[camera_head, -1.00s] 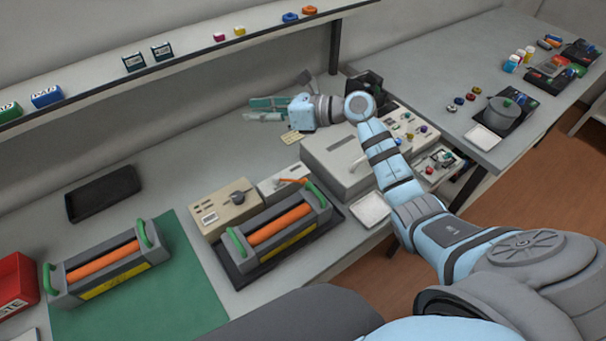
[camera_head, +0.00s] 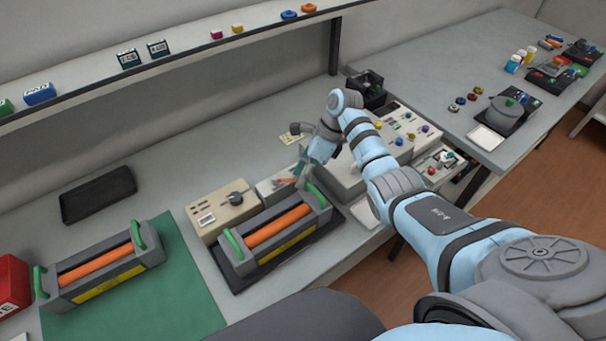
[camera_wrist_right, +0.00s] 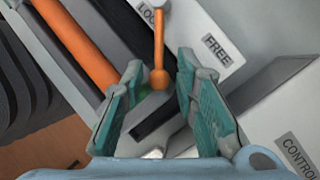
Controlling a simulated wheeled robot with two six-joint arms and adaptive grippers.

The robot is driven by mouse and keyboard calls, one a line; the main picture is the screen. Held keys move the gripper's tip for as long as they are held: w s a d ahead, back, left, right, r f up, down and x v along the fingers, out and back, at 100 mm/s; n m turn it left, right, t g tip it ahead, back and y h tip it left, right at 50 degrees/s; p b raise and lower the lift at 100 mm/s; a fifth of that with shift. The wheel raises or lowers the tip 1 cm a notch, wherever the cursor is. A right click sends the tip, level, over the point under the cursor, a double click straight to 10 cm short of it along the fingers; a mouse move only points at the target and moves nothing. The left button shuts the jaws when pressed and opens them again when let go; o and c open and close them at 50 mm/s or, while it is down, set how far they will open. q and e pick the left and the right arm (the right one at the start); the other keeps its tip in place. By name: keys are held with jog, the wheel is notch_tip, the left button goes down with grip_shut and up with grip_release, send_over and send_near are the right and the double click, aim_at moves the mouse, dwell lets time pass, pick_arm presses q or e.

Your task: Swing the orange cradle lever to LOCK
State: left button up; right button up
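The orange cradle lever (camera_wrist_right: 158,45) shows in the right wrist view as a thin bar with a round knob at its near end. In the head view it is a small orange bar (camera_head: 286,180) on a light box behind the right-hand cartridge cradle. Labels LOCK (camera_wrist_right: 150,13) and FREE (camera_wrist_right: 215,48) are beside it. My right gripper (camera_wrist_right: 160,95) is open, with teal fingers on either side of the knob in the picture. I see no clear contact; depth is hard to judge. In the head view the right gripper (camera_head: 304,172) hangs over the lever's box. My left gripper is not in view.
The cradle (camera_head: 240,262) with an orange roller and green handles stands just in front of the lever. A beige box with a dark knob (camera_head: 236,198) is to its left. A larger grey box (camera_head: 345,180) is to the right. A shelf (camera_head: 200,50) runs above.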

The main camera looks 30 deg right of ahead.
jog(key=shift+a+f, duration=0.1)
grip_shut()
